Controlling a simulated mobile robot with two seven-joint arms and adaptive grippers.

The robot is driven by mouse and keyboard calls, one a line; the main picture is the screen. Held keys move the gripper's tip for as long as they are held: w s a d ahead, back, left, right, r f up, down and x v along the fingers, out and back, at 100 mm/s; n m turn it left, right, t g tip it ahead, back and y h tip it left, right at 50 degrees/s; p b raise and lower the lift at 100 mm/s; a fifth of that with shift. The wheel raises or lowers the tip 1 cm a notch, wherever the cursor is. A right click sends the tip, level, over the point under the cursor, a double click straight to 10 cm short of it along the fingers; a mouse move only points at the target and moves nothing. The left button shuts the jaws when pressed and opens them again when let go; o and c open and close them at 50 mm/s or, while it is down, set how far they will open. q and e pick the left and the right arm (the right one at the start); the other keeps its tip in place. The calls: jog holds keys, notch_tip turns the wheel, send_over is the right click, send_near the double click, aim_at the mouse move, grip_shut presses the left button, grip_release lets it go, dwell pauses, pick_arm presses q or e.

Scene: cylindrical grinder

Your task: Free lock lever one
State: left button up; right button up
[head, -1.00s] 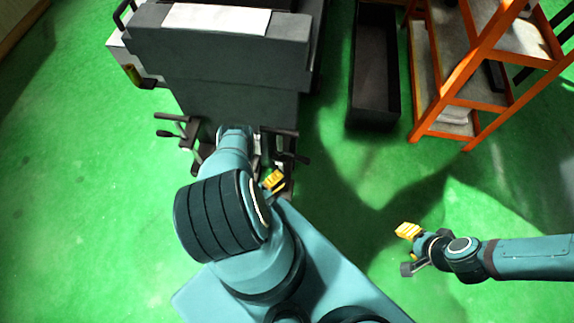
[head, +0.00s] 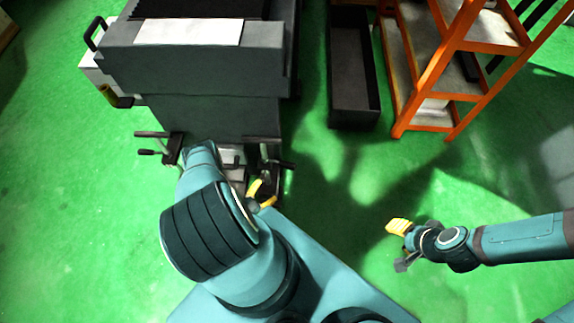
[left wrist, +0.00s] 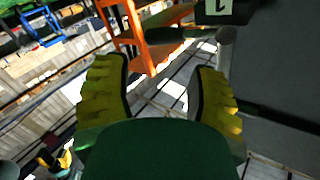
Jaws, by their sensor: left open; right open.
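In the left wrist view, a dark plate with a white "1" label (left wrist: 222,8) is at the top right. A dark bar (left wrist: 172,35), apparently the handle of lock lever one, extends left from beside it, beyond my fingertips. My left gripper (left wrist: 160,80) is open and empty, its two yellow-padded fingers apart. In the head view my left gripper (head: 261,192) is partly hidden by my arm, near the dark lever parts (head: 270,166) at the machine's lower right. My right gripper (head: 400,245) is open and empty over the floor, far from the levers.
The dark grey machine (head: 190,60) stands at upper left, with another lever (head: 152,152) at its lower left. A long black bin (head: 352,75) and an orange shelf rack (head: 440,75) stand to its right. Green floor around my right gripper is clear.

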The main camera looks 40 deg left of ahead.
aim_at(288, 165)
pick_arm(q)
jog(key=w+n, duration=0.4)
jog(key=n, duration=0.3)
jog(key=w+n+b, duration=0.1)
jog(key=w+n, duration=0.4)
jog(key=n, duration=0.3)
jog(key=w+n, duration=0.4)
jog(key=n, duration=0.3)
jog(key=shift+w+a+r+n, duration=0.1)
jog(key=shift+w+r+n, duration=0.05)
jog(key=shift+r+n, duration=0.2)
jog(key=shift+o, duration=0.2)
grip_shut()
